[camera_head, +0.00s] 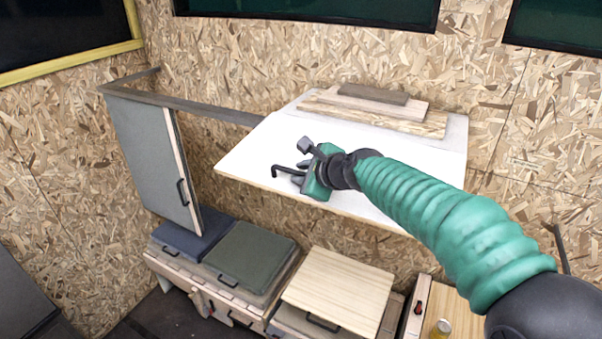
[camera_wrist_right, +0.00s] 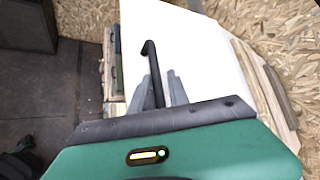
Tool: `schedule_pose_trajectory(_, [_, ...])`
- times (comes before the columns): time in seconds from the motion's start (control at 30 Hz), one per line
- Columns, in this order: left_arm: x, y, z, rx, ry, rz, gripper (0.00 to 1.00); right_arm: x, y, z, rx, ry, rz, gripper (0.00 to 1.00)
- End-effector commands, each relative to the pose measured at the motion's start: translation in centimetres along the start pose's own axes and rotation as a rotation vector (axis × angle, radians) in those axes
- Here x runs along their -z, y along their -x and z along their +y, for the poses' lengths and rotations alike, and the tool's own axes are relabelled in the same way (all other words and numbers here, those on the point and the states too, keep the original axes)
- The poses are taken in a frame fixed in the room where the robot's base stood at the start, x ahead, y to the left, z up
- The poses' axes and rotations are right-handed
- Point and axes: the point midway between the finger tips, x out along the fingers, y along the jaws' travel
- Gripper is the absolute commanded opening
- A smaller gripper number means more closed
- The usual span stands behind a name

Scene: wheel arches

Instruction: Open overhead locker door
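The white overhead locker panel (camera_head: 255,168) stands out from the chipboard wall, tilted. It also shows in the wrist view (camera_wrist_right: 190,45). A black hooked handle (camera_head: 285,172) is at its face near the left side. My right gripper (camera_head: 299,173) is at this handle, its arm coming in from the right. In the wrist view, the handle (camera_wrist_right: 152,65) runs between the two grey fingers (camera_wrist_right: 160,90), one on each side. I cannot tell whether they grip it. Where the handle joins the panel is hidden. My left gripper is out of view.
Several boards (camera_head: 375,108) lie on top of the white panel. A grey door (camera_head: 150,160) with a black handle hangs at the left under a dark rail (camera_head: 190,105). Low cabinets with a green lid (camera_head: 250,255) and a wooden lid (camera_head: 340,285) stand below.

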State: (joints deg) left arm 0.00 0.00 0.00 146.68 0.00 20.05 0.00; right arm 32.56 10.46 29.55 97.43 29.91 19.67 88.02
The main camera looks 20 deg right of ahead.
Motion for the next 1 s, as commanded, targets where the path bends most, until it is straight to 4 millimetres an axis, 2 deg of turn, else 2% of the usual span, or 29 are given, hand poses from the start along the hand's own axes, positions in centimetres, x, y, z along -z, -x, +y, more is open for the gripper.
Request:
schedule_pose_trajectory(0.27, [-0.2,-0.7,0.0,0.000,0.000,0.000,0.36,0.2,0.8,0.1,0.003,0.002,0.001,0.22])
schedule_pose_trajectory(0.37, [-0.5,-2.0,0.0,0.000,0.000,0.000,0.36,0.3,2.6,0.3,0.006,0.002,0.002,0.22])
schedule_pose_trajectory(0.5, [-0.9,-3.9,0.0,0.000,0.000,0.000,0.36,0.4,6.6,0.3,0.008,0.004,0.002,0.22])
schedule_pose_trajectory(0.73, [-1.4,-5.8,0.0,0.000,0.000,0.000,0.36,0.2,13.2,0.2,0.005,0.002,-0.001,0.22])
schedule_pose_trajectory(0.83, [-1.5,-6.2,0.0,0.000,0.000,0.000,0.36,0.2,15.1,0.1,0.001,0.000,0.000,0.22])
schedule_pose_trajectory(1.0, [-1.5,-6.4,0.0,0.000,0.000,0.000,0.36,0.1,16.5,0.0,-0.001,-0.001,0.000,0.22])
